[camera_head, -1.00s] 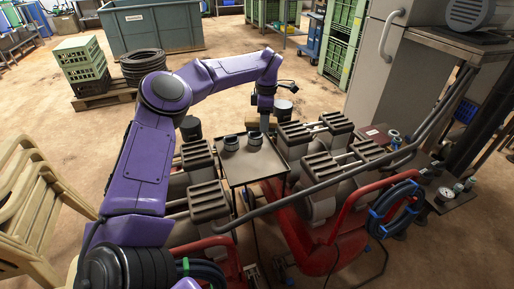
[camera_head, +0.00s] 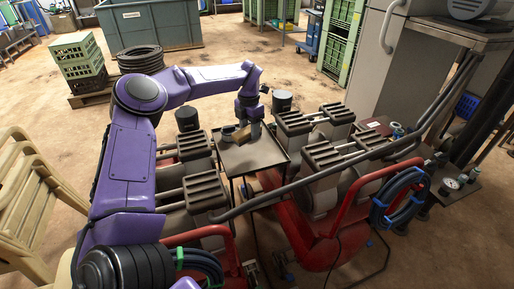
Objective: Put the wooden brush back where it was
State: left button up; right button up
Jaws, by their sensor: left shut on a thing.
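My left gripper (camera_head: 244,127) points down over the dark tray (camera_head: 262,154) between the manifold's two rows. It is shut on the wooden brush (camera_head: 241,134), a small tan piece showing below the fingers. I cannot tell whether the brush touches the tray. A grey round cup-like piece (camera_head: 227,134) stands on the tray just left of the brush. A second such piece is largely hidden by the gripper. My right gripper is not in view.
Ribbed grey blocks (camera_head: 205,191) and red pipework (camera_head: 318,253) flank the tray. A grey rail (camera_head: 300,187) crosses in front of it. Blue hose (camera_head: 397,205) hangs at the right, and a stacked chair (camera_head: 30,190) stands at the left. The tray's front part is clear.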

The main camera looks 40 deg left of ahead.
pick_arm(q)
send_over(257, 155)
notch_tip(257, 155, down, 4)
jog(key=shift+d+f, duration=0.1)
jog(key=shift+d, duration=0.05)
jog(key=shift+f, duration=1.25)
jog(key=shift+f, duration=0.1)
jog(key=o, duration=1.1)
notch_tip(257, 155, up, 12)
